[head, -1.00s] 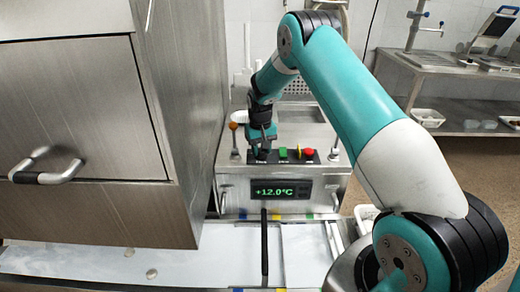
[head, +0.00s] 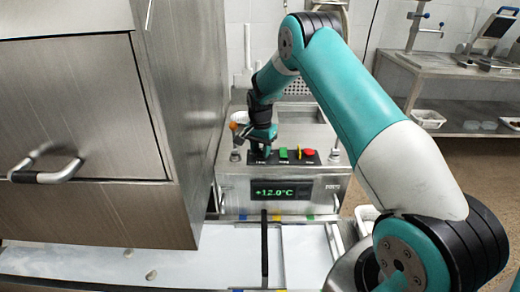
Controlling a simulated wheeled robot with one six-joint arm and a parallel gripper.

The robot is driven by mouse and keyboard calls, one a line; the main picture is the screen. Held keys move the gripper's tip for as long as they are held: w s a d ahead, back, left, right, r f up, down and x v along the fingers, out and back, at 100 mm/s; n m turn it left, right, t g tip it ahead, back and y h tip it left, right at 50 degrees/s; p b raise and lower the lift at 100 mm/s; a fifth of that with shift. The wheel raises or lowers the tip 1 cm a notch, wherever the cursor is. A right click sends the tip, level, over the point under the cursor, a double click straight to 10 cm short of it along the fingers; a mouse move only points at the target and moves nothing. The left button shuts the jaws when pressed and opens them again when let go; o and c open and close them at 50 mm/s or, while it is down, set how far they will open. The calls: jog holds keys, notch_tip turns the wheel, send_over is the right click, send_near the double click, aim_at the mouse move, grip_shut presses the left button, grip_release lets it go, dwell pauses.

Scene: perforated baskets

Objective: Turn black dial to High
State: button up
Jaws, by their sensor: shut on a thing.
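The black dial sits at the left end of the black control strip on the steel unit, under my gripper, and is mostly hidden by it. My gripper (head: 261,147) points down at this end of the strip and is shut on the dial. The dial's pointer and the High mark are too small or covered to read. The strip (head: 274,157) also carries a green button (head: 283,153), a yellow part (head: 298,152) and a red button (head: 309,152).
A display (head: 272,192) below the strip reads +12.0°C. A large steel cabinet (head: 85,130) with a handle (head: 45,172) stands close on the left. An orange-tipped lever (head: 234,127) is just left of my gripper. A steel table (head: 455,72) stands at the back right.

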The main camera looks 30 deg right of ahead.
aim_at(260, 151)
jog(key=shift+s+a+f+m, duration=0.1)
jog(key=shift+s+f+m, duration=0.1)
jog(key=shift+m, duration=0.3)
jog(key=o, duration=0.9)
jog(key=shift+r, duration=0.1)
jog(key=shift+w, duration=0.1)
jog(key=shift+r, duration=0.15)
jog(key=shift+r, duration=0.35)
jog(key=r, duration=0.8)
jog(key=r+b, duration=0.1)
jog(key=r, duration=0.7)
jog(key=shift+w+a+r, duration=0.1)
jog(key=shift+w+r, duration=0.1)
jog(key=shift+r, duration=0.15)
